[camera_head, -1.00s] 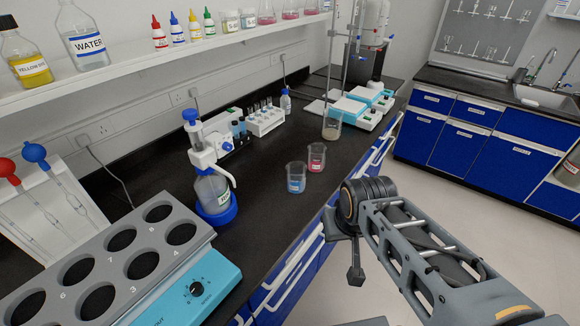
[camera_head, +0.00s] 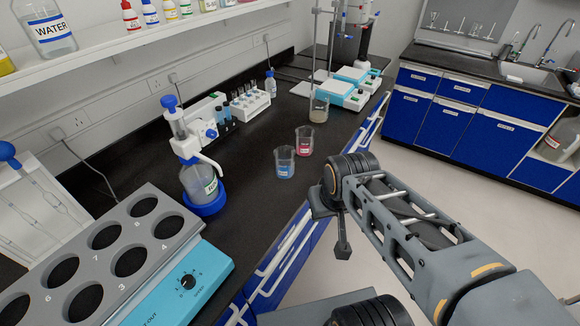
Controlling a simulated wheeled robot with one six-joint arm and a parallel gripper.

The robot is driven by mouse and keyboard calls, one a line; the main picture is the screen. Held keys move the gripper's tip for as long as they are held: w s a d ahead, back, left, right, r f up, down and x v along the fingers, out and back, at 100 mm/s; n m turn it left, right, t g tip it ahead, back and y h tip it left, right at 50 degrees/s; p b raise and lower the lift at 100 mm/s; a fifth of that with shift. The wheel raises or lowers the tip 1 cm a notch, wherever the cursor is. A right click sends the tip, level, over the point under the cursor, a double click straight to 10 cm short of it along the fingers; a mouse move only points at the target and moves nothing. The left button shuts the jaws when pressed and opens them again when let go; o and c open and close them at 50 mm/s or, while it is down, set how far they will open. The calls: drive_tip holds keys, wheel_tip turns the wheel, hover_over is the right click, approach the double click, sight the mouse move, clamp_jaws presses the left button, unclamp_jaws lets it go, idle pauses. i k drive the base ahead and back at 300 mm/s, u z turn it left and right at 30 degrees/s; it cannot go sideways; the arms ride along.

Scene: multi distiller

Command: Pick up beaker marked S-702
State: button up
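A small beaker with blue liquid (camera_head: 285,165) stands upright on the black bench. A beaker with pink-red liquid (camera_head: 304,142) stands just behind and to the right of it. A third beaker with brownish contents (camera_head: 319,111) stands farther back below a stand rod. Their labels are too small to read, so I cannot tell which is S-702. My arm reaches in from the lower right. What seems to be my gripper (camera_head: 342,238) hangs down beyond the bench's front edge, right of and apart from the beakers. Its fingers cannot be made out.
A bottle-top dispenser (camera_head: 199,180) stands left of the beakers. A grey block with round wells (camera_head: 110,237) fills the lower left. A tube rack (camera_head: 248,104) and white-blue devices (camera_head: 346,92) stand farther back. Bare bench lies around the near beakers. Open floor is at right.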

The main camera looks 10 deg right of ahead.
sight(304, 135)
drive_tip(key=u, duration=2.95)
drive_tip(key=k, duration=0.9)
drive_tip(key=z, duration=1.3)
drive_tip(key=i, duration=0.5)
drive_tip(key=z, duration=0.05)
